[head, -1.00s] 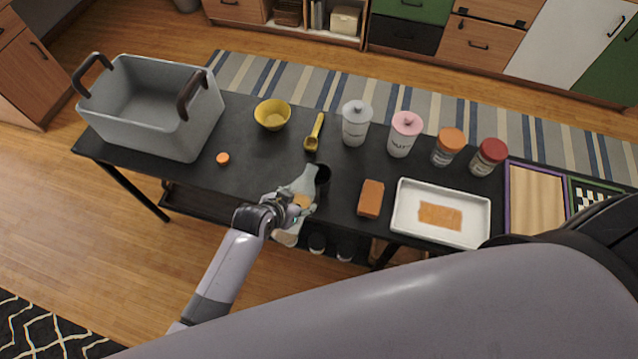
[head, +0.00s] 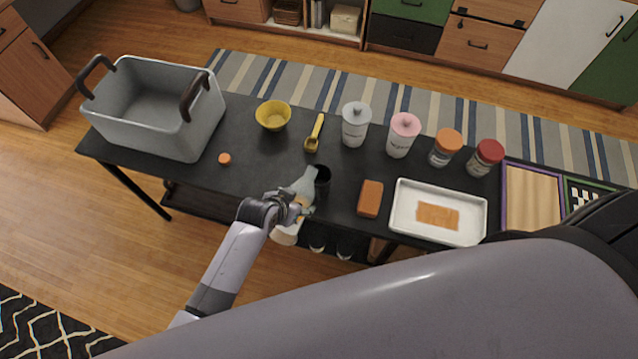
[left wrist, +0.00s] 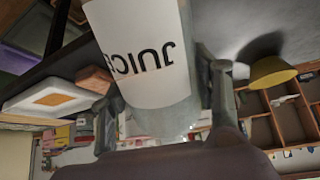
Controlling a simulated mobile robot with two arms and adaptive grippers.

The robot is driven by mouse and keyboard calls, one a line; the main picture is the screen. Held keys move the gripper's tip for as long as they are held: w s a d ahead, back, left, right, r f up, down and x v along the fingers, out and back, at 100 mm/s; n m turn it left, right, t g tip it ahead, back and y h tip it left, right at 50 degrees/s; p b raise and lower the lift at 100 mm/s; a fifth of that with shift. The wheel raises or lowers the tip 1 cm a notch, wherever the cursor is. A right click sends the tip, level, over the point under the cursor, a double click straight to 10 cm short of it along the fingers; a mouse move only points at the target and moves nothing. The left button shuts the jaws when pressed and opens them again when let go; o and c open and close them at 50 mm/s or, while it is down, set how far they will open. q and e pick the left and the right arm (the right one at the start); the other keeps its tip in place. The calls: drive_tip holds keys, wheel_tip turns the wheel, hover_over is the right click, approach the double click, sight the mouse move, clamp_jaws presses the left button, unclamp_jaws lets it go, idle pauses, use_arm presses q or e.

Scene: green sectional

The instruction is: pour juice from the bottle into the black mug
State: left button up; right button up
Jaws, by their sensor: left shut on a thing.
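The juice bottle (head: 303,185) is tilted, its neck leaning up and right toward the black mug (head: 322,176). My left gripper (head: 291,207) is shut around the bottle's middle at the table's front edge. In the left wrist view, the bottle's white JUICE label (left wrist: 145,55) shows upside down between the fingers of my left gripper (left wrist: 163,112). The mug stands on the dark table, just right of the bottle's mouth, partly covered by the bottle. I cannot tell whether juice is flowing. My right gripper is not in view.
On the dark table (head: 255,180) are a grey bin (head: 195,135), an orange cap (head: 225,159), a yellow bowl (head: 273,115), a yellow scoop (head: 315,135), several jars, a brown block (head: 370,198) and a white tray (head: 402,215). My own arm covers the lower right.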

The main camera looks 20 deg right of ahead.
use_arm(q)
drive_tip(key=shift+r+p, duration=0.35)
drive_tip(key=shift+p, duration=0.05)
drive_tip(key=shift+f+y, duration=0.15)
drive_tip(key=shift+y, duration=0.15)
drive_tip(key=shift+s+a+r+g+y+p, duration=0.15)
drive_tip(key=shift+r+g+y+p, duration=0.15)
drive_tip(key=shift+g+p, duration=0.2)
drive_tip(key=shift+f, duration=0.1)
drive_tip(key=shift+a+r+g+y, duration=0.1)
drive_tip(key=shift+r+g+y, duration=0.1)
drive_tip(key=shift+g+y, duration=0.15)
drive_tip(key=shift+s+a+r+g+y, duration=0.1)
drive_tip(key=shift+r+g+y, duration=0.15)
drive_tip(key=shift+y, duration=0.1)
idle(0.4)
